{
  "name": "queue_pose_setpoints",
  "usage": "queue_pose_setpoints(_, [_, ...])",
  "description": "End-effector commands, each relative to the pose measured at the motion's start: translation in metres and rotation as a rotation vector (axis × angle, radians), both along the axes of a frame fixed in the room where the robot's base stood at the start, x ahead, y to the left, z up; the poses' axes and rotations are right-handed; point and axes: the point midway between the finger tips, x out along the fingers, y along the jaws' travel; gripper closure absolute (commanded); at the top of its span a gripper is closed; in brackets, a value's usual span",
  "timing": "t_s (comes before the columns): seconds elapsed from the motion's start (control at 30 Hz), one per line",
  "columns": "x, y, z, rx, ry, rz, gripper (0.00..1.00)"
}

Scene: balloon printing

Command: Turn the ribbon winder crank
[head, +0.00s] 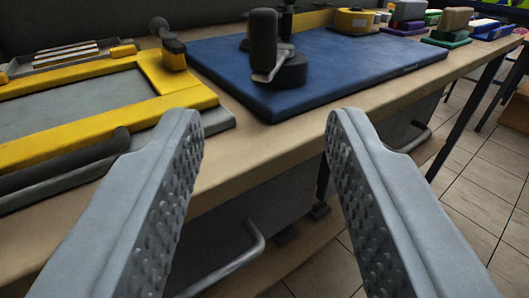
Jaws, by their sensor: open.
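The likely ribbon winder is a dark device on a blue board (345,75) on the workbench. Its crank has an upright black handle (263,38) on a short grey arm, above a dark round base (288,72). My gripper (265,122) is open and empty in the foreground, its two grey studded fingers wide apart. It is in front of the bench edge, apart from the crank, which shows beyond and between the fingertips.
A yellow frame (192,97) with a grey panel and dark bar lies at left. A yellow tape roll (355,20) and several coloured stamps or blocks (450,28) stand at the back right. Below the bench (290,135) are drawers with a handle (240,262). Tiled floor (465,195) is at right.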

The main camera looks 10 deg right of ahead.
Motion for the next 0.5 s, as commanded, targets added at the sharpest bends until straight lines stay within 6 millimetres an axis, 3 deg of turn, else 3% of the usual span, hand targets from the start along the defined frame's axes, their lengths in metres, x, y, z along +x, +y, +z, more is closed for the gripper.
queue_pose_setpoints(0.4, [-0.0068, 0.0013, 0.0001, 0.001, 0.001, 0.0, 0.59])
queue_pose_setpoints(0.5, [-0.0067, 0.0013, 0.0001, 0.001, 0.001, 0.0, 0.77])
